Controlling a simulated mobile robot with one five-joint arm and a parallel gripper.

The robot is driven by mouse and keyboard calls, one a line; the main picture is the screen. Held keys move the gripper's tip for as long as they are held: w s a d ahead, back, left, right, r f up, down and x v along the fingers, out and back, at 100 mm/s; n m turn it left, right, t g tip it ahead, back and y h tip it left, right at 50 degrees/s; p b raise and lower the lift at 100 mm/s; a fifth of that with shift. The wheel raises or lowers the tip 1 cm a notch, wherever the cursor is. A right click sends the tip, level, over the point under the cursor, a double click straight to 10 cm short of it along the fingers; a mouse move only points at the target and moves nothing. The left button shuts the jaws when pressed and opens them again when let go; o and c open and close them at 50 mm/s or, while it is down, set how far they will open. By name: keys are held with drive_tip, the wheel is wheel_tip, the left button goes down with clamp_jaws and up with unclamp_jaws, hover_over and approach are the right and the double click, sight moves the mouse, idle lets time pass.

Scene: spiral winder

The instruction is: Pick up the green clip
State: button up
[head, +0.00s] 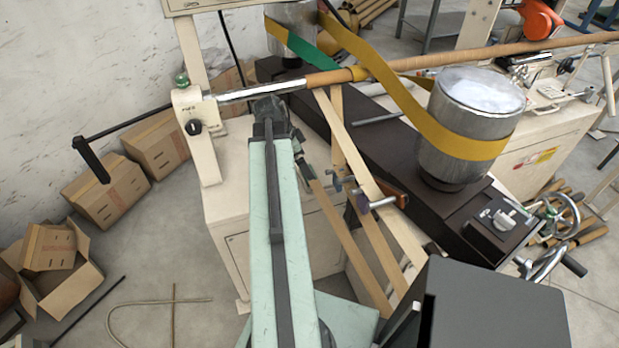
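I cannot make out a green clip for certain in the head view. A small blue-grey clamp (336,181) sits by the tan strips, and a larger clamp with a reddish-brown part (386,199) is just right of it. My pale green arm reaches up the middle of the view. Dark wrist parts and what looks like my gripper (306,170) show at its far end, left of the small clamp. The fingers are small and partly hidden by the arm, so their opening does not show.
A spiral winder with a metal mandrel (265,89) and brown tube crosses the back. A yellow belt (384,80) with a green stretch (311,53) runs around a steel drum (465,115). Tan strips (352,145) slope down mid-view.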

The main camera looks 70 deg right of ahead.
drive_tip(key=b+x, duration=0.5)
drive_tip(key=shift+w+a+f, duration=0.25)
drive_tip(key=shift+a+f, duration=0.1)
drive_tip(key=shift+r, duration=0.2)
drive_tip(key=c, duration=1.3)
wheel_tip(320, 180, up, 10)
drive_tip(key=p, duration=1)
